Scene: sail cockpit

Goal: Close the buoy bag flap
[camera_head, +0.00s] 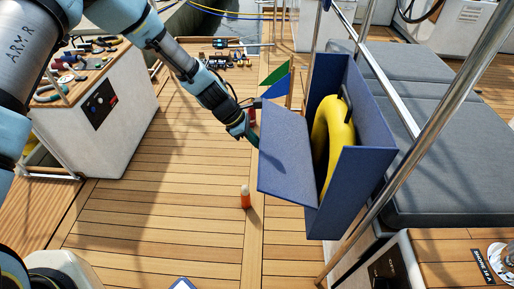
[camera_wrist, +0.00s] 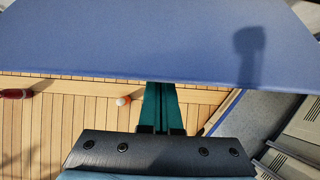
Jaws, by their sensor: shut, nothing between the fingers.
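The blue buoy bag (camera_head: 368,165) hangs by the steel rail at the right of the head view. A yellow buoy (camera_head: 326,135) shows inside its open mouth. The blue flap (camera_head: 286,158) stands swung out to the left, away from the bag. My gripper (camera_head: 252,139) is at the flap's left edge, its teal fingers shut and empty. In the wrist view the flap (camera_wrist: 150,40) fills the top, and the fingers (camera_wrist: 160,98) run up to its edge. Their tips are hidden by the flap. I cannot tell whether they touch it.
An orange and white bottle-like object (camera_head: 245,197) stands on the wooden deck (camera_head: 160,205). Grey cushions (camera_head: 440,150) and a slanted steel rail (camera_head: 440,125) are right of the bag. A white cabinet (camera_head: 100,115) with tools stands left. The deck between is mostly clear.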

